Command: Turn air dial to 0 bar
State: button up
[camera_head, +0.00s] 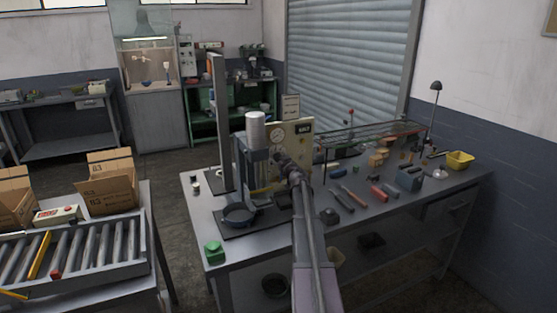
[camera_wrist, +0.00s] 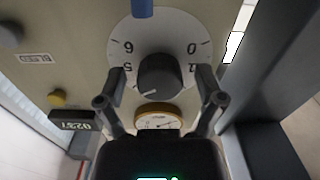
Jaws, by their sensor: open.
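The air dial's dark knob (camera_wrist: 160,76) sits on a white round scale (camera_wrist: 185,45) with numbers 6, 5, 0 and 1 visible. A pale mark on the knob points to the lower left in the wrist view, away from the 0 at upper right. My gripper (camera_wrist: 158,83) is open, with one finger on each side of the knob; gaps show, and contact is not clear. In the head view my gripper (camera_head: 281,158) is in front of the cream panel (camera_head: 302,140), and hides the knob.
A brass-rimmed gauge (camera_wrist: 158,117) lies below the knob in the wrist view. A dark display (camera_wrist: 75,119) and yellow button (camera_wrist: 56,97) are at left, and a grey column (camera_wrist: 278,60) at right. Tools, including red-handled ones (camera_head: 378,192), lie on the bench right of my arm.

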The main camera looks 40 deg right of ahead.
jog(key=c, duration=1.1)
jog(key=shift+c, duration=0.2)
